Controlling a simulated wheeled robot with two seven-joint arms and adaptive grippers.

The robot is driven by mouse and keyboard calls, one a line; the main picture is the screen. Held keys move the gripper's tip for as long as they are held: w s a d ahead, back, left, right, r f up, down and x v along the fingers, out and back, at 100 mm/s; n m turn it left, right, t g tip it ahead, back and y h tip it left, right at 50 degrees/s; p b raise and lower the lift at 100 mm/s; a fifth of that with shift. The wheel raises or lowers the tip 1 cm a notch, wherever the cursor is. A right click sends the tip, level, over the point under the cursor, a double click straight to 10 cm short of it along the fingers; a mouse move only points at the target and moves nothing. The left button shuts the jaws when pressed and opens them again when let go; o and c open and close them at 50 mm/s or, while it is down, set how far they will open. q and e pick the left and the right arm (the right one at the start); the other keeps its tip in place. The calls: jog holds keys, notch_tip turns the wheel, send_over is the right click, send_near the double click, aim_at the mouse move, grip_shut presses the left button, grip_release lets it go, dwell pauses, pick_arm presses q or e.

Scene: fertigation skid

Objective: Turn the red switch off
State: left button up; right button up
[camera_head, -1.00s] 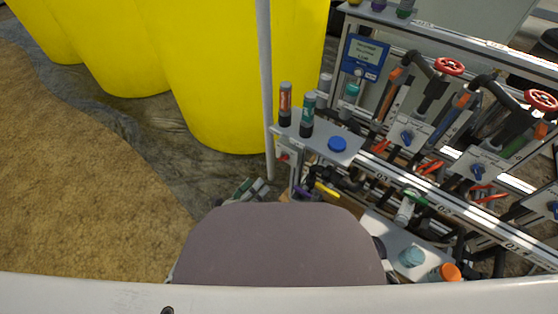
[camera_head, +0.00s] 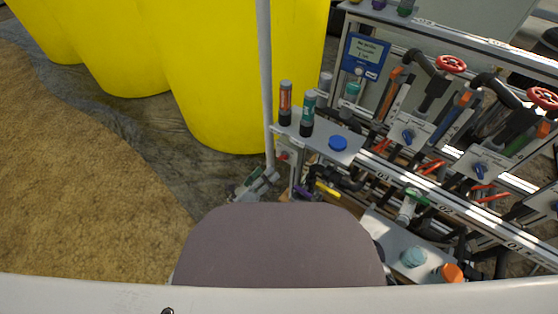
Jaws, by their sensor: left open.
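The red switch (camera_head: 283,156) is a small red knob on a pale box at the left end of the skid frame, just below the grey shelf. My left gripper (camera_head: 266,177) is open and empty, a little below and left of the switch. A small gap seems to lie between its fingertips and the switch. The switch's exact turn position is too small to tell. My right gripper is not in view.
The grey shelf (camera_head: 345,153) above the switch carries two marker-like bottles (camera_head: 285,103) and a blue cap (camera_head: 338,143). A pale vertical post (camera_head: 265,80) stands just left of the switch. Large yellow tanks (camera_head: 215,80) stand behind. Pipes with red handwheels (camera_head: 451,64) fill the right.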

aim_at(280, 158)
pick_arm(q)
jog(key=shift+b+x, duration=0.45)
jog(key=shift+x, duration=3.65)
jog(key=c, duration=1)
